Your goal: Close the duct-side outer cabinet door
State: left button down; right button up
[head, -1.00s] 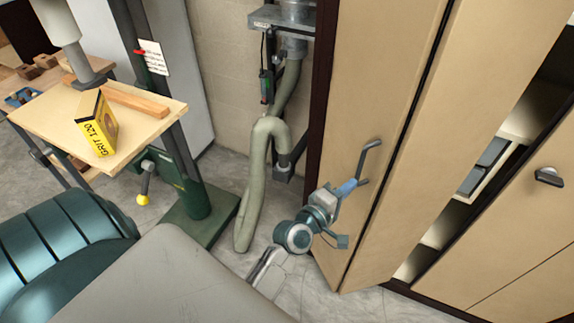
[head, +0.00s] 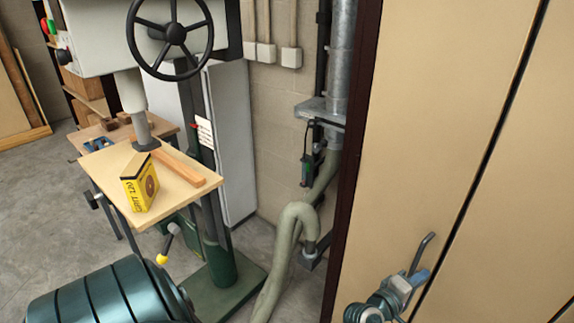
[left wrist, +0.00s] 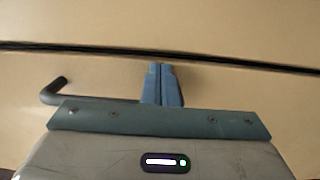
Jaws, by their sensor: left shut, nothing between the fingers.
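The tan duct-side outer cabinet door (head: 440,110) fills the right of the head view, beside a dark frame post. A dark bar handle (head: 424,250) sticks out of its face. My left gripper (head: 420,277) is beside the handle, low on the door. Its blue fingers are shut with nothing between them. In the left wrist view, the shut fingertips (left wrist: 162,70) are against or just off a tan panel (left wrist: 240,25), and the handle (left wrist: 60,92) lies to their left. Whether the fingers touch the door is unclear. My right gripper is out of view.
A dark seam separates this door from another tan panel (head: 535,180). A grey-green hose (head: 285,250) and metal duct (head: 342,60) stand left of the post. A drill press table (head: 170,180) carries a yellow grit box (head: 139,185) and a wood strip (head: 182,163).

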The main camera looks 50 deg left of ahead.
pick_arm(q)
jog(key=shift+w+d, duration=0.15)
jog(key=shift+w, duration=0.45)
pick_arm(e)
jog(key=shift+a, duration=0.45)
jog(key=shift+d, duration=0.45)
pick_arm(q)
jog(key=shift+s+f, duration=0.1)
